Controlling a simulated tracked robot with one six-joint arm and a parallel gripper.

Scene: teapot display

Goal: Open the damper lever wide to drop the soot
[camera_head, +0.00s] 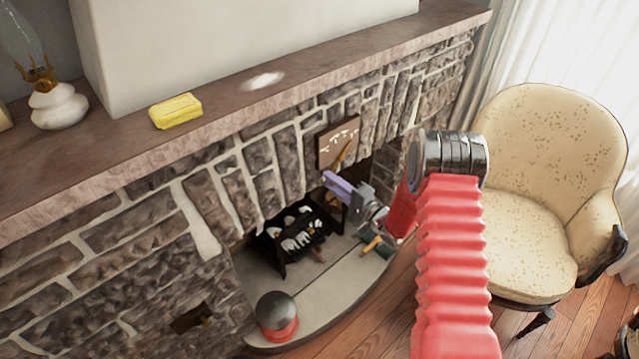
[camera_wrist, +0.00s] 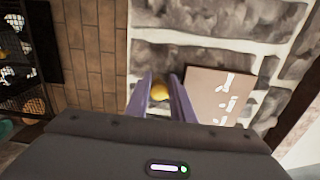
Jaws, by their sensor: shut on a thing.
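The damper lever shows as a short golden-brown handle (camera_head: 343,153) at a square plate on the fireplace's stone front. In the wrist view its rounded yellow end (camera_wrist: 159,91) sits between my two purple fingers. My gripper (camera_head: 332,180) is at the lever, below the plate, and is shut on it; it also shows in the wrist view (camera_wrist: 161,86). The brown plate (camera_head: 337,141) with white markings is beside my fingers, to their right in the wrist view (camera_wrist: 220,96). The lever's shaft is mostly hidden, and no soot can be made out.
A black grate (camera_head: 296,243) with pale logs stands on the hearth (camera_head: 245,272) below my gripper. A dark-domed red object (camera_head: 277,311) is on the hearth's front left. The mantel (camera_head: 225,105) holds a yellow sponge-like block (camera_head: 176,110). An armchair (camera_head: 530,245) stands right.

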